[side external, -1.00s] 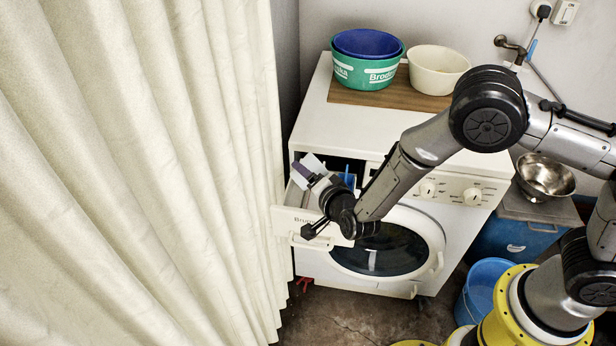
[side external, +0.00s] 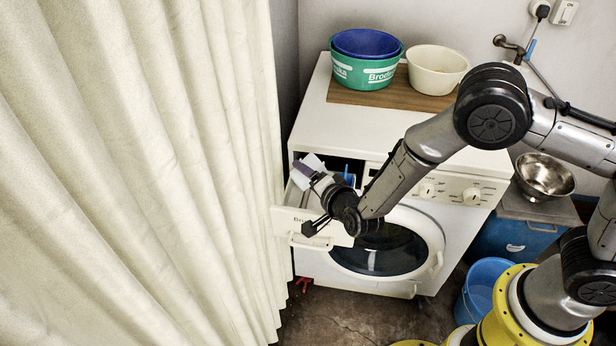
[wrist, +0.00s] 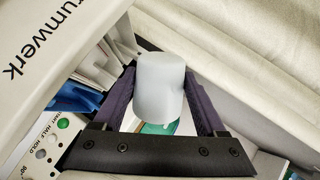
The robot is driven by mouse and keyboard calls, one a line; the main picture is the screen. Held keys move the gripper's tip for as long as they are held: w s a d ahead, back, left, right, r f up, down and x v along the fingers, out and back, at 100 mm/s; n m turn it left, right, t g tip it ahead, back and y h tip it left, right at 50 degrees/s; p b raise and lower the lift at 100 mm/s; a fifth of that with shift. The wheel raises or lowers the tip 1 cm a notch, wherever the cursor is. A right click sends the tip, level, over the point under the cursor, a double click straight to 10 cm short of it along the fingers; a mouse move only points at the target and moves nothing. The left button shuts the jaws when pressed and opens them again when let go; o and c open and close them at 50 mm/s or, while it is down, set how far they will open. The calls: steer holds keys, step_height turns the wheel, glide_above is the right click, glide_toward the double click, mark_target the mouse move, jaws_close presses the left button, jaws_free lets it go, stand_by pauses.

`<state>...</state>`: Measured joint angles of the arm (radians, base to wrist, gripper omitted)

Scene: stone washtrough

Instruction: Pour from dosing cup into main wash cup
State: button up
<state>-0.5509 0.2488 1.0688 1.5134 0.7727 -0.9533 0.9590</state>
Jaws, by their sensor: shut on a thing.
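The white, cloudy dosing cup (wrist: 160,88) is between the two purple finger pads of my gripper (wrist: 158,100) in the wrist view. My gripper is shut on it. In the side view my gripper (side external: 309,177) is over the pulled-out drawer (side external: 312,224) of the washing machine, and the dosing cup (side external: 314,162) looks tilted there. The wrist view shows white drawer walls (wrist: 108,52) and a blue insert (wrist: 75,98) left of the cup. I cannot make out the main wash cup clearly, nor the dosing cup's contents.
The washing machine (side external: 345,122) carries stacked green and blue basins (side external: 366,72) and a cream basin (side external: 437,68) on a board. A cream curtain (side external: 190,170) hangs close left of the drawer. A steel bowl (side external: 545,176) and blue bucket (side external: 484,290) stand to the right.

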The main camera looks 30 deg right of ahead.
steer(key=shift+d+m, duration=0.15)
steer(key=shift+m, duration=0.15)
stand_by(0.8)
steer(key=shift+d+r+m+y, duration=0.15)
steer(key=shift+r+m+y, duration=0.1)
steer(key=shift+m+y, duration=0.2)
stand_by(0.8)
steer(key=shift+d+r+m+y, duration=0.15)
steer(key=shift+r+m+y, duration=0.05)
steer(key=shift+m+y, duration=0.15)
stand_by(0.9)
